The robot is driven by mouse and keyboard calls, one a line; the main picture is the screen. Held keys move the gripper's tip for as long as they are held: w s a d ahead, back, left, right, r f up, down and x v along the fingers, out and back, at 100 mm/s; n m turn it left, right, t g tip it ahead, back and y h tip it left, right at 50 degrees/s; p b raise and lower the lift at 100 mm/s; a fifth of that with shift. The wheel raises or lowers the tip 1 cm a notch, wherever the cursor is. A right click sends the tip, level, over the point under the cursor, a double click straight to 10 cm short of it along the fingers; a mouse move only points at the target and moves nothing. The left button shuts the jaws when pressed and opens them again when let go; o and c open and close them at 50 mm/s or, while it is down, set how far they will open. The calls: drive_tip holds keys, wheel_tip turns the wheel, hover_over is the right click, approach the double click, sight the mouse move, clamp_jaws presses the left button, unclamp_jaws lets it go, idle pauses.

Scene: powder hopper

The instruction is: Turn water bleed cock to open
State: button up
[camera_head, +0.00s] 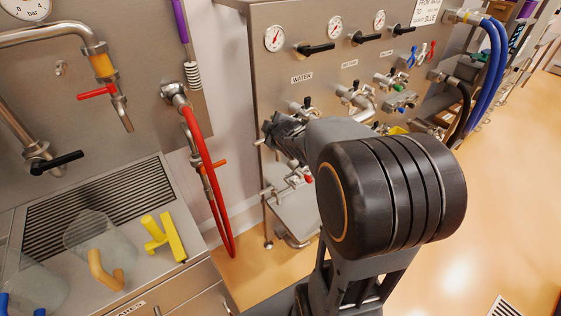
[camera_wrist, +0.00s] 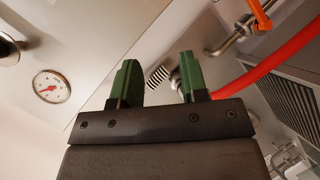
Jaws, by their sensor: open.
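My gripper (camera_wrist: 161,82) is open and empty in the wrist view, its two green fingers well apart with nothing between them. In the head view, my gripper (camera_head: 273,128) is partly hidden by my arm and sits in front of the left side of the steel panel. The WATER label (camera_head: 301,78) is on that panel, with a black-handled valve (camera_head: 303,107) below it, beside my gripper. Lower down is pipework with small cocks (camera_head: 292,181). I cannot tell which fitting is the water bleed cock; my arm hides part of this area.
A red hose (camera_head: 204,165) hangs left of the panel and shows large in the wrist view (camera_wrist: 270,70). A steel sink unit with a grille (camera_head: 100,205) and jugs (camera_head: 90,232) stands at left.

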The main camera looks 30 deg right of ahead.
drive_tip(key=w+d+f+n+t+y+b, duration=0.2)
drive_tip(key=w+f+n+y, duration=0.15)
drive_tip(key=f+n, duration=0.3)
drive_tip(key=n+t+y+b, duration=0.2)
drive_tip(key=n+y, duration=0.4)
approach(260, 143)
drive_tip(key=x, duration=0.6)
drive_tip(key=b+x, duration=0.1)
drive_tip(key=x, duration=0.2)
drive_tip(key=shift+w+f, duration=0.2)
drive_tip(key=shift+f, duration=0.05)
drive_tip(key=shift+b+x, duration=0.4)
drive_tip(key=shift+x, duration=0.4)
drive_tip(key=shift+r, duration=0.2)
drive_tip(key=shift+c, duration=0.4)
drive_tip(key=shift+s, duration=0.1)
drive_tip(key=c, duration=0.6)
